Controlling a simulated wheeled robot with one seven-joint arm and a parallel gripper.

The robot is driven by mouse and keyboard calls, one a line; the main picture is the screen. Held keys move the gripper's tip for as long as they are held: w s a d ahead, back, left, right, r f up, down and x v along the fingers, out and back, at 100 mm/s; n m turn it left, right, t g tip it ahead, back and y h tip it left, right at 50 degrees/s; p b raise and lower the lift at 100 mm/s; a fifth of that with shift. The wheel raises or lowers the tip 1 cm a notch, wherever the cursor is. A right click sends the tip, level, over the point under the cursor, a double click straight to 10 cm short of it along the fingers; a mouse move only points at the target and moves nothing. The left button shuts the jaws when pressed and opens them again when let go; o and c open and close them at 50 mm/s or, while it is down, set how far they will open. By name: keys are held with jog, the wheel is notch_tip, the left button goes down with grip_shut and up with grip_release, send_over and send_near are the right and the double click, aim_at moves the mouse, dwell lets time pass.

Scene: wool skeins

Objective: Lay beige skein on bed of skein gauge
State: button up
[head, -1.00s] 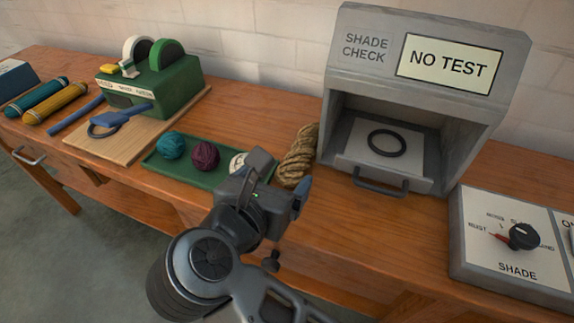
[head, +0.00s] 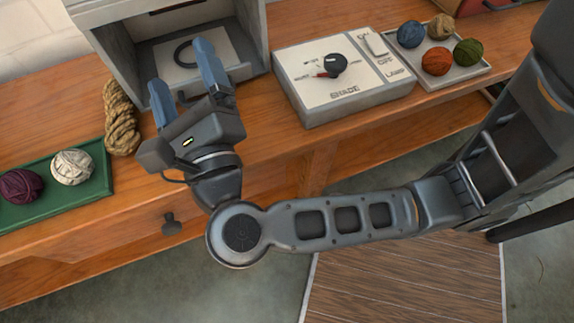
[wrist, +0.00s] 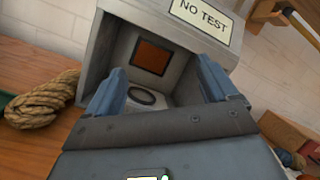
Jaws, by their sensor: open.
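A twisted tan-beige skein (head: 122,118) lies on the wooden bench between the green tray and the grey booth. It also shows at the left of the wrist view (wrist: 42,100). My gripper (head: 183,73) is open, with two blue fingers apart and nothing between them. It is in front of the grey booth, to the right of the skein and not touching it. In the wrist view my gripper (wrist: 160,84) points at the booth opening.
The grey booth (wrist: 83,48) reads NO TEST and has a dark ring (head: 190,52) inside. A SHADE dial panel (head: 345,92) stands to its right, then a tray of wool balls (head: 455,75). The green tray (head: 45,210) holds a purple and a cream ball.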

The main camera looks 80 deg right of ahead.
jog(key=s+a+r+n+t+y, duration=0.15)
jog(key=s+n+t+y, duration=0.7)
jog(key=n, duration=1.15)
jog(key=s+a+f+n+g+y, duration=0.3)
jog(key=s+f+n+g+y, duration=0.3)
jog(key=s+n, duration=0.6)
notch_tip(320, 180, down, 4)
jog(key=n+y, duration=0.2)
jog(key=n, duration=0.5)
jog(key=shift+s+a+r+g, duration=0.15)
jog(key=shift+s+a+g, duration=0.1)
jog(key=shift+g, duration=0.1)
